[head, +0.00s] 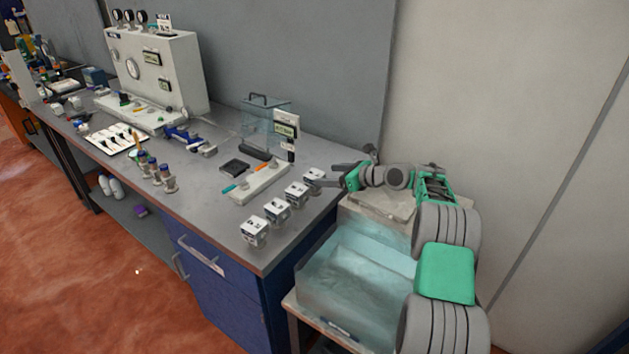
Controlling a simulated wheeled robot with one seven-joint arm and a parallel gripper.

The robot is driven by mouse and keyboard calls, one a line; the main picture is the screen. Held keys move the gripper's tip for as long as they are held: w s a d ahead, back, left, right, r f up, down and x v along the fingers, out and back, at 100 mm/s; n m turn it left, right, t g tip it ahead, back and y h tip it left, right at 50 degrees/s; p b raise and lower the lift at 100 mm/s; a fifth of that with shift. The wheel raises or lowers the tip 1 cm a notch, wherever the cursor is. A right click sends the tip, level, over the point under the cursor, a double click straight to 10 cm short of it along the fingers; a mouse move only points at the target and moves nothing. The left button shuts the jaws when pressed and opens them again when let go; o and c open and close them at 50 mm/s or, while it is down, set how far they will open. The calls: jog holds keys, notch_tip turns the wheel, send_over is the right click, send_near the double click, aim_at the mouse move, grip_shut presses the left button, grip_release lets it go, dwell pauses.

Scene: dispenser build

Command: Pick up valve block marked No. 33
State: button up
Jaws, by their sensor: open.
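Several small white valve blocks stand in a row along the right end of the grey bench top. The front block (254,232) is nearest the bench's front corner, then come a second block (277,210) and a third block (297,193). The rearmost block (314,177) is close to my gripper (332,179). Dark marks show on the blocks, but the numbers are too small to read, so I cannot tell which is No. 33. My gripper is open and reaches in from the right beside the rearmost block. I cannot tell whether they touch.
A white strip holder (260,184) and a small black tray (234,167) lie left of the blocks. A clear box (266,120) stands behind them. A clear bluish tank (357,272) stands beyond the bench's right edge. Bare bench top (205,205) lies left of the front block.

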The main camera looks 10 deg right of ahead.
aim_at(316, 174)
jog(key=p+x, duration=0.1)
jog(key=x, duration=0.3)
jog(key=shift+w+a+f, duration=0.15)
jog(key=shift+a+f, duration=0.05)
jog(key=shift+f, duration=0.05)
grip_shut()
dwell(0.5)
jog(key=shift+r, duration=0.15)
